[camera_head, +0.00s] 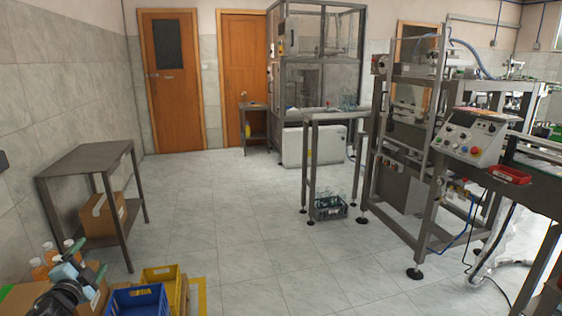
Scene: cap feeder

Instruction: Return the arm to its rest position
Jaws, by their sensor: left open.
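My left gripper (84,262) is low in the left corner of the head view, with its fingers apart. It appears empty. It is in front of several orange bottles with white caps (40,270) and partly covers them. A cardboard box (20,298) lies below and behind it. I cannot tell whether the gripper touches the bottles or the box. My right gripper is not in view.
A blue crate (136,300) and a yellow crate (160,274) stand right of the gripper. A grey metal table (88,160) is by the left wall, with a carton (102,216) on its shelf. A machine with a control panel (470,137) stands right. The middle floor is clear.

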